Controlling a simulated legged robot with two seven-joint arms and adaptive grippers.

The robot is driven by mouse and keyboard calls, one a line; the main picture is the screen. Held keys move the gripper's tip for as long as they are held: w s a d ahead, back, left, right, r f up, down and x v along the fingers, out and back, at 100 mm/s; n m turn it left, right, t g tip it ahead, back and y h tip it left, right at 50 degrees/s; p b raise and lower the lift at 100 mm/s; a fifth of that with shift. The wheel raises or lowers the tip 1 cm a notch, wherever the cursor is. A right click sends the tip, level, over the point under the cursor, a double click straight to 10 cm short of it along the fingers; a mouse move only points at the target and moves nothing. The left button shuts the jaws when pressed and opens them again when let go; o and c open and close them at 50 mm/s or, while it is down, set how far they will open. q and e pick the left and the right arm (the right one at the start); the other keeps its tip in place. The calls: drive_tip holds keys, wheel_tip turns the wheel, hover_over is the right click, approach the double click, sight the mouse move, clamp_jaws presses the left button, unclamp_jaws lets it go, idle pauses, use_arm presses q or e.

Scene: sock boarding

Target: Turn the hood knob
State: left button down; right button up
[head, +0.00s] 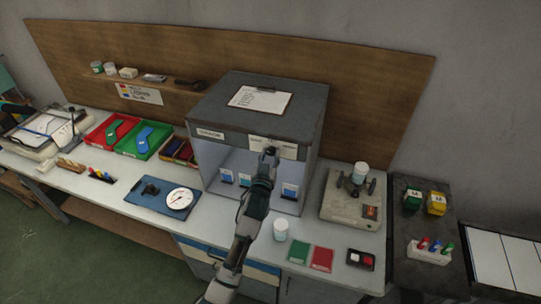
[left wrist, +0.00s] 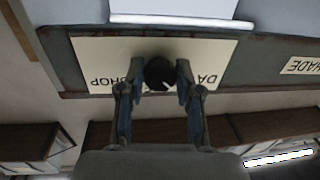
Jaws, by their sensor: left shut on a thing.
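The hood is a grey box (head: 258,95) standing open-fronted on the bench, with a lit interior. Its round dark knob (left wrist: 159,72) sits on the front top panel, over a cream label (left wrist: 100,55) whose middle is hidden. My left gripper (head: 269,154) reaches up to this panel. In the left wrist view, which is upside down, the fingers of the left gripper (left wrist: 159,78) are on either side of the knob and shut on it. A pale pointer mark shows on the knob.
Inside the hood stand several small blue-and-white cards (head: 290,190). A white cup (head: 280,230) and green and red swatches (head: 311,256) lie in front. A dial gauge (head: 180,199) is to the left, a grey device (head: 352,207) to the right. A clipboard (head: 260,98) lies on the hood's top.

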use_arm(q)
drive_tip(key=m+p, duration=0.2)
drive_tip(key=m, duration=0.2)
drive_tip(key=shift+a+m+t, duration=0.1)
drive_tip(key=shift+m+t, duration=0.2)
drive_tip(key=shift+m, duration=0.1)
drive_tip(key=m+h+p, duration=0.1)
drive_tip(key=m, duration=0.4)
drive_tip(key=shift+m+p, duration=0.35)
drive_tip(key=shift+m, duration=0.05)
drive_tip(key=m+h+p, duration=0.1)
drive_tip(key=m+p, duration=0.1)
drive_tip(key=m, duration=0.4)
drive_tip(key=shift+w+a, duration=0.1)
drive_tip(key=shift+f+m+h+p, duration=0.1)
drive_tip(key=shift+m+h+p, duration=0.45)
drive_tip(key=shift+m, duration=1.55)
drive_tip(key=shift+f, duration=0.1)
drive_tip(key=c, duration=0.8)
unclamp_jaws()
